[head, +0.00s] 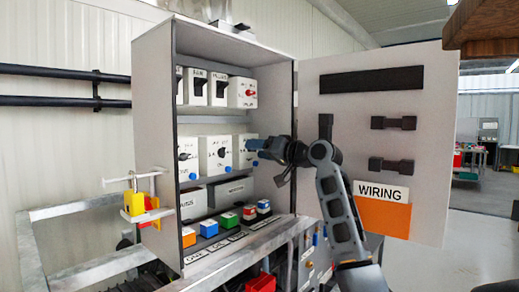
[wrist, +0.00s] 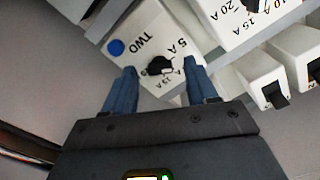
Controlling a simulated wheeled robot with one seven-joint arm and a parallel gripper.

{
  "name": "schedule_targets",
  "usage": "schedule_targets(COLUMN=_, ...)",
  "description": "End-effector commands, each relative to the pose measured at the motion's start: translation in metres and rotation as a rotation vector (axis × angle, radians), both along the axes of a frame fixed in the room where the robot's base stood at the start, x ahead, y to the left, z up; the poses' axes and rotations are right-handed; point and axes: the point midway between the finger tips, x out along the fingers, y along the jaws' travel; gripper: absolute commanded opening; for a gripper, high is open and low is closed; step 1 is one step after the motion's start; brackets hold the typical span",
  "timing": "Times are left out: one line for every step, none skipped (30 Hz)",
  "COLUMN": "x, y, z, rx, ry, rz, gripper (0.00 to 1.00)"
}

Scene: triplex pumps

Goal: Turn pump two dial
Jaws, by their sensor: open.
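The pump two dial (wrist: 160,66) is a black knob on a white box (wrist: 147,35) marked TWO, 5 A and what looks like 15 A or 19 A, with a blue button (wrist: 116,47). In the wrist view the knob lies between the two blue fingertips of my gripper (wrist: 159,67), which is open with a gap on each side. I cannot tell how deep the fingers reach around it. In the head view my gripper (head: 257,144) is at the right-hand box (head: 242,158) of the cabinet's middle row and hides part of its face.
Other white dial boxes (head: 215,154) stand to the left, with switches and a red-knobbed box (head: 243,93) above. Coloured buttons (head: 228,220) line the shelf below. The open cabinet door (head: 340,110) with an orange WIRING pocket (head: 383,217) is at right. A yellow lock (head: 134,204) hangs at left.

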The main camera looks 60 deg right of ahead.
Motion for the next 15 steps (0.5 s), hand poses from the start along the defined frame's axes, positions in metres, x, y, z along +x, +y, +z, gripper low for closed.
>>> schedule_targets(x=0.0017, y=-0.0004, z=0.0002, rx=0.000, ry=0.000, rz=0.000, gripper=0.57)
schedule_targets(x=0.0022, y=-0.0006, z=0.0002, rx=0.000, ry=0.000, rz=0.000, gripper=0.57)
schedule_targets(x=0.0026, y=-0.0007, z=0.0001, rx=0.000, ry=0.000, rz=0.000, gripper=0.57)
schedule_targets(x=0.0027, y=-0.0007, z=0.0001, rx=0.000, ry=0.000, rz=0.000, gripper=0.57)
schedule_targets(x=0.0028, y=-0.0007, z=0.0001, rx=-0.001, ry=0.000, rz=0.000, gripper=0.57)
schedule_targets(x=0.0027, y=-0.0007, z=0.0001, rx=-0.001, ry=0.000, rz=0.000, gripper=0.57)
schedule_targets(x=0.0026, y=-0.0008, z=0.0000, rx=-0.001, ry=0.000, rz=0.000, gripper=0.57)
schedule_targets(x=0.0026, y=-0.0008, z=0.0000, rx=-0.001, ry=0.000, rz=0.000, gripper=0.57)
schedule_targets(x=0.0025, y=-0.0007, z=0.0000, rx=-0.001, ry=0.000, rz=0.000, gripper=0.57)
schedule_targets(x=0.0025, y=-0.0007, z=0.0000, rx=-0.001, ry=0.000, rz=0.000, gripper=0.56)
schedule_targets(x=0.0025, y=-0.0007, z=0.0000, rx=-0.001, ry=0.000, rz=0.000, gripper=0.53)
schedule_targets(x=0.0024, y=-0.0007, z=0.0000, rx=-0.001, ry=0.000, rz=0.000, gripper=0.49)
schedule_targets(x=0.0024, y=-0.0007, z=0.0000, rx=-0.001, ry=0.001, rz=-0.001, gripper=0.46)
schedule_targets(x=0.0024, y=-0.0007, z=0.0000, rx=-0.001, ry=0.001, rz=-0.001, gripper=0.43)
schedule_targets(x=0.0023, y=-0.0008, z=0.0000, rx=-0.001, ry=0.001, rz=-0.001, gripper=0.39)
